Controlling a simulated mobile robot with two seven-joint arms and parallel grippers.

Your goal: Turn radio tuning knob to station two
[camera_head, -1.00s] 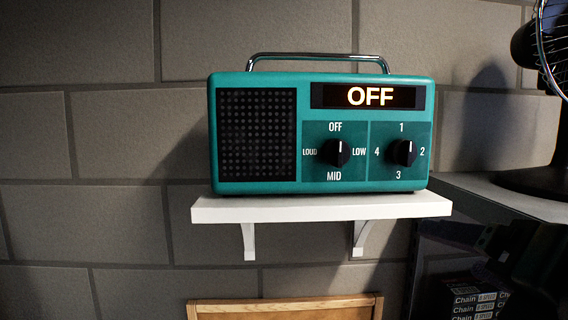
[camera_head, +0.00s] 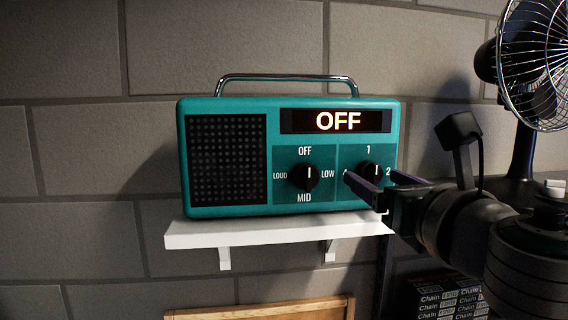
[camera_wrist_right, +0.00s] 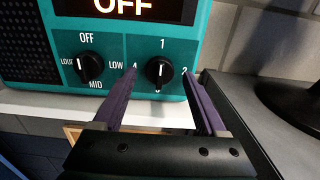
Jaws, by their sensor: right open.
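A teal radio (camera_head: 300,208) stands on a white wall shelf, and its display (camera_head: 335,120) reads OFF. The right-hand tuning knob (camera_head: 369,167), marked 1 to 4, is black with its white mark pointing up toward 1. The left volume knob (camera_head: 303,177) points up to OFF. My right gripper (camera_head: 378,181) is open in front of the tuning knob. In the right wrist view its two purple fingers (camera_wrist_right: 163,84) are spread to either side of the tuning knob (camera_wrist_right: 159,70), and contact cannot be told. My left gripper is not in view.
The white shelf (camera_head: 270,234) is clear in front of the radio. A metal fan (camera_head: 540,60) stands to the right on a dark surface (camera_wrist_right: 262,110). Chain boxes (camera_head: 440,300) sit below right. A wooden frame (camera_head: 275,312) is under the shelf.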

